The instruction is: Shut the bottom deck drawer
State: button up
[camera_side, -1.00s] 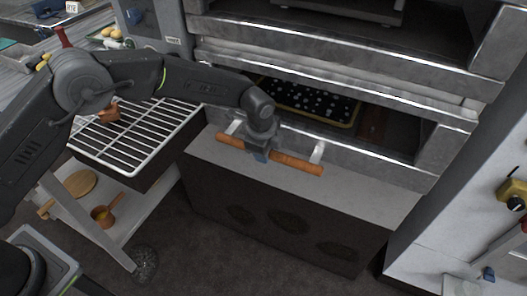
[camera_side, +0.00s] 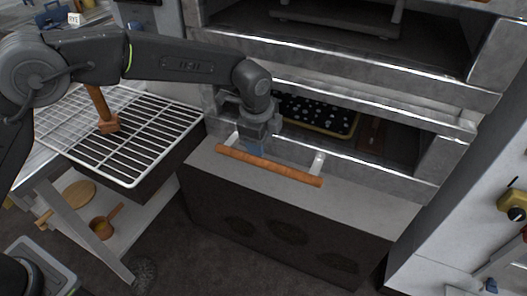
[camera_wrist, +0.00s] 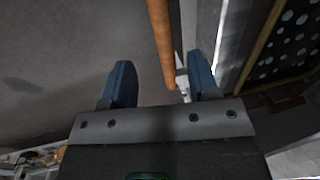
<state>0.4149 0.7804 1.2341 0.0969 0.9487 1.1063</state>
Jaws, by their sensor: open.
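The bottom deck drawer (camera_side: 365,174) of the grey oven has an orange-brown wooden bar handle (camera_side: 285,171) on two pale brackets. A dark gap shows above its front, with a dark perforated tray inside. My gripper (camera_side: 257,149) is at the handle's left half, on its oven side, pointing down. The bar hides part of the fingertips. In the wrist view the two blue fingers (camera_wrist: 161,82) are apart, and the handle (camera_wrist: 160,42) runs between them in the picture. Whether a finger touches the bar I cannot tell.
A wire rack (camera_side: 130,130) on a trolley stands left, with a wooden-handled tool (camera_side: 105,115) on it. A dark box with a grey top (camera_side: 220,160) is below the handle. The perforated tray (camera_side: 320,112) has a yellowish rim. A control panel (camera_side: 515,200) is at right.

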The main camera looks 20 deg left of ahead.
jog(key=shift+s+r, duration=0.2)
jog(key=shift+r, duration=0.75)
jog(key=shift+s+r, duration=0.2)
jog(key=shift+r, duration=0.75)
jog(key=s+a+r+n+t, duration=0.2)
jog(key=s+a+r+n, duration=0.6)
jog(key=s+a+r, duration=0.4)
jog(key=s+a+n, duration=0.4)
jog(key=s+n, duration=0.1)
jog(key=s, duration=0.4)
jog(key=s+a+n+t, duration=0.1)
jog(key=s+a+n, duration=0.4)
jog(key=s, duration=0.4)
jog(key=shift+a+f, duration=0.25)
jog(key=shift+f, duration=0.2)
